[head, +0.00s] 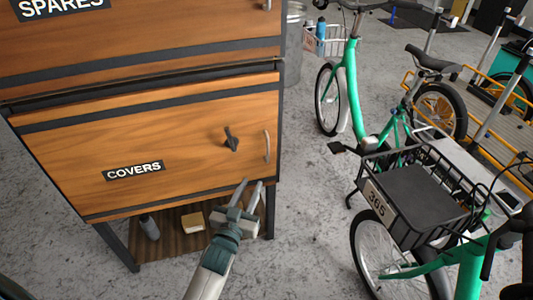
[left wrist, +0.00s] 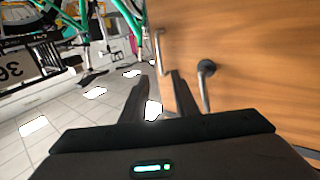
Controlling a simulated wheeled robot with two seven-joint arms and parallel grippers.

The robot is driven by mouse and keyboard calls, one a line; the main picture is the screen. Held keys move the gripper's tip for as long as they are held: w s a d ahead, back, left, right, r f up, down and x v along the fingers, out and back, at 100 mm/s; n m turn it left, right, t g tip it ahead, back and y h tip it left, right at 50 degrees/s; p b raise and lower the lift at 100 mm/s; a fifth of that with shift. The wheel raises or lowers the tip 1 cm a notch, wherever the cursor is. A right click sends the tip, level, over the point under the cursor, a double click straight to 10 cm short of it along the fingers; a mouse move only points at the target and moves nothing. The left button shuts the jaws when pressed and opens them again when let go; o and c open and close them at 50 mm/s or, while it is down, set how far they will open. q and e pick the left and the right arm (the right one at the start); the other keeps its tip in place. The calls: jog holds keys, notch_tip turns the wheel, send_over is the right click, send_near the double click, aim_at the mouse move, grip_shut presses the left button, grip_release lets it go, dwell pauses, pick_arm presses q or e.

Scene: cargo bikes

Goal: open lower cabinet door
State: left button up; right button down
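The lower cabinet door (head: 180,150) is an orange wood panel labelled COVERS, and it looks shut. It carries a vertical metal handle (head: 267,146) near its right edge and a dark turn lever (head: 231,139) left of the handle. My left gripper (head: 252,182) is open and empty, with its fingers pointing up just below the handle. In the left wrist view, the handle (left wrist: 160,50) shows just beyond the fingertips (left wrist: 163,75). The lever (left wrist: 206,80) hangs down to the right of the fingers. My right gripper is not in view.
The SPARES panel (head: 150,45) is above the door. A shelf (head: 170,238) below holds a dark bottle (head: 149,227) and a small box (head: 193,222). Green cargo bikes stand at the right, one with a black crate (head: 378,200). Grey floor (head: 310,200) is clear between cabinet and bikes.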

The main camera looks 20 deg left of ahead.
aim_at(267, 151)
pick_arm(q)
jog(key=w, duration=1.6)
jog(key=shift+w+p, duration=0.1)
jog(key=shift+p, duration=0.3)
grip_shut()
